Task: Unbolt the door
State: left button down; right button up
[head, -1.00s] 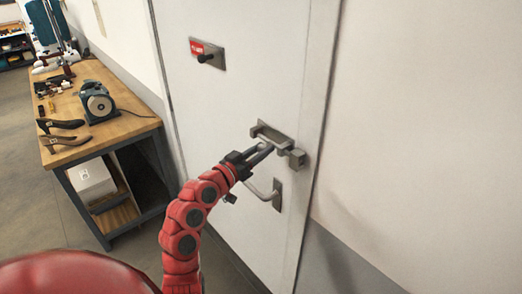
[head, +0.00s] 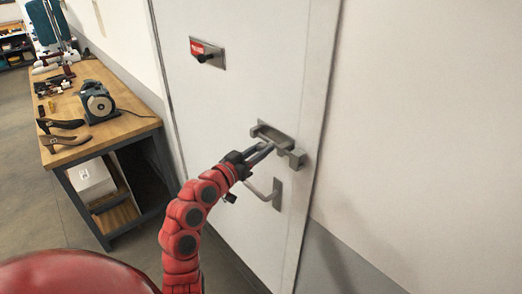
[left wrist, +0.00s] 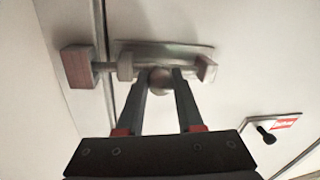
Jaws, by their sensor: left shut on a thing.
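The white door (head: 225,115) stands closed in its frame. A grey metal bolt (head: 272,133) is mounted on it above the lever handle (head: 277,194). In the left wrist view, the bolt's plate (left wrist: 180,52) carries a rod that crosses the door edge to a block-shaped keeper (left wrist: 78,67) on the frame side. The keeper also shows in the head view (head: 297,158). My left gripper (left wrist: 160,86) is shut on the bolt's round knob (left wrist: 160,77), one finger on each side. My right gripper is not in view.
A small plate with a red label and black knob (head: 206,54) is higher on the door. A wooden workbench (head: 124,127) with a grinder (head: 97,102) and shoes stands at the left. Bare wall lies right of the door.

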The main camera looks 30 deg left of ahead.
aim_at(259, 136)
pick_arm(q)
jog(key=a+b, duration=0.1)
jog(key=w+a+b, duration=0.1)
jog(key=b, duration=0.1)
jog(key=a+b, duration=0.1)
jog(key=shift+w+a+f, duration=0.15)
jog(key=shift+a+f, duration=0.2)
jog(key=shift+a, duration=0.05)
jog(key=shift+w+a+r+b, duration=0.1)
jog(key=shift+a+r+b, duration=0.2)
jog(key=shift+r, duration=0.2)
jog(key=c, duration=0.9)
grip_release()
jog(key=shift+c, duration=0.2)
jog(key=o, duration=0.4)
jog(key=shift+w+a+f, duration=0.1)
jog(key=shift+a+f, duration=0.05)
jog(key=shift+a, duration=0.05)
jog(key=shift+c, duration=0.2)
jog(key=shift+d, duration=0.1)
